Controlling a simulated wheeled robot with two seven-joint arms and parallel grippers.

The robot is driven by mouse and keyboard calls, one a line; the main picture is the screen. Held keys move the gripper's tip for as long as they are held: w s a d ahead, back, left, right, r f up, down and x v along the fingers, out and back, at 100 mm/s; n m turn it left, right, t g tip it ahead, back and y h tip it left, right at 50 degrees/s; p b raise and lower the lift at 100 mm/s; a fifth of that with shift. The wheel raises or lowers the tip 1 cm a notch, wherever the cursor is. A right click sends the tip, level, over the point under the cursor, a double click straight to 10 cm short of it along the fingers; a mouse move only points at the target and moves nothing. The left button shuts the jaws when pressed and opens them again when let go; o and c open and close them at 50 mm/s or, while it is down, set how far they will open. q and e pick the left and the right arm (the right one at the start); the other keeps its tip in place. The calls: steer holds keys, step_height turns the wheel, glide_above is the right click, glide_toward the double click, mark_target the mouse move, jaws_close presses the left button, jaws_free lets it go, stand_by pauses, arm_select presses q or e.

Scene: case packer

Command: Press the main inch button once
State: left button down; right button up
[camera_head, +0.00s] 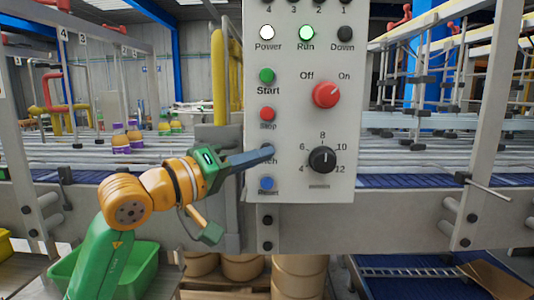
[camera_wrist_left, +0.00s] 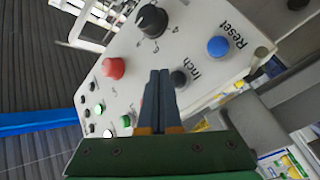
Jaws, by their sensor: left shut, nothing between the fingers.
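The grey control panel (camera_head: 342,185) stands upright in front of me in the head view. The black inch button (camera_wrist_left: 179,78) shows in the left wrist view beside its "Inch" label, just right of my fingertips. In the head view my fingertips mostly hide that button and part of its label. My left gripper (camera_head: 270,151) comes in from the left with its fingers shut and empty, tips at the button. The closed fingers also show in the left wrist view (camera_wrist_left: 160,73). I cannot tell whether they touch the button. My right gripper is out of view.
The blue reset button (camera_head: 267,184) is just below and the red stop button (camera_head: 267,114) just above. A black dial (camera_head: 322,159) and a red knob (camera_head: 326,95) are to the right. The white Power and green Run lamps are lit. A conveyor runs behind the panel.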

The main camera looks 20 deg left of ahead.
arm_select(q)
steer(key=s, duration=0.2)
steer(key=s+d+b, duration=0.1)
steer(key=s, duration=0.1)
steer(key=shift+s+d, duration=0.1)
steer(key=shift+f, duration=0.1)
stand_by(0.6)
